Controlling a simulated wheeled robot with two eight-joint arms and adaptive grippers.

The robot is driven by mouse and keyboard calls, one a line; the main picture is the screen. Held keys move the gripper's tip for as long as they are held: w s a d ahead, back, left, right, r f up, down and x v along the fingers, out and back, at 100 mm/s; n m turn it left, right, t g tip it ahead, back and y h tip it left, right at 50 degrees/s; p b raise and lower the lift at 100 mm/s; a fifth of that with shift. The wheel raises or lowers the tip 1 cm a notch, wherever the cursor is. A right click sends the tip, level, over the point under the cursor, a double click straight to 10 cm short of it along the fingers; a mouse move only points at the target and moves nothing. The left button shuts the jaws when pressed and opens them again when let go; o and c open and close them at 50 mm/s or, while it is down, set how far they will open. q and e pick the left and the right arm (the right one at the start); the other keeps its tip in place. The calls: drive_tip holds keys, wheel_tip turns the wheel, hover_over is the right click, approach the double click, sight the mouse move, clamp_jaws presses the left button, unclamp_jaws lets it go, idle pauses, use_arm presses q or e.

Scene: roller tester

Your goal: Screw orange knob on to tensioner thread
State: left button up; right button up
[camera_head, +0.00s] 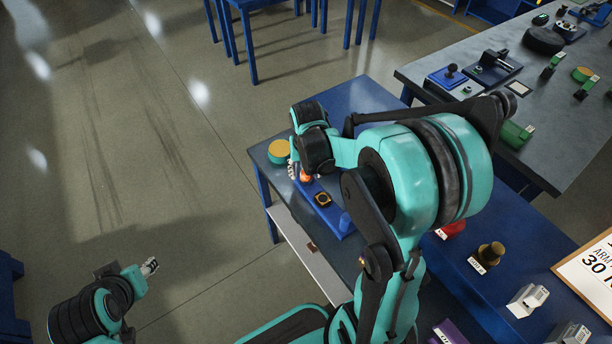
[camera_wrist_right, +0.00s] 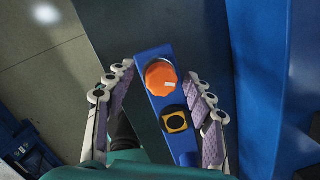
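The orange knob (camera_wrist_right: 161,77) sits at the far end of a blue tensioner base (camera_wrist_right: 152,54) in the right wrist view. It also shows in the head view (camera_head: 305,176), partly hidden by my right gripper. Its thread is hidden under it. A yellow square with a black round centre (camera_wrist_right: 175,121) lies on the base nearer the camera. My right gripper (camera_wrist_right: 158,85) is open, its fingers apart on either side of the base and knob, with visible gaps. My left gripper (camera_head: 150,266) is over the floor at lower left, away from the table; its opening is unclear.
A yellow-topped green round thing (camera_head: 279,151) stands near the table's left corner. A red part (camera_head: 452,229), a brass knob (camera_head: 489,254) and white blocks (camera_head: 527,300) stand on the blue surface to the right. A grey bench (camera_head: 450,110) with several parts is behind.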

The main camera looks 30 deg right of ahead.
drive_tip(key=shift+r, duration=0.1)
wheel_tip(320, 180, up, 5)
drive_tip(key=p, duration=0.4)
idle(0.6)
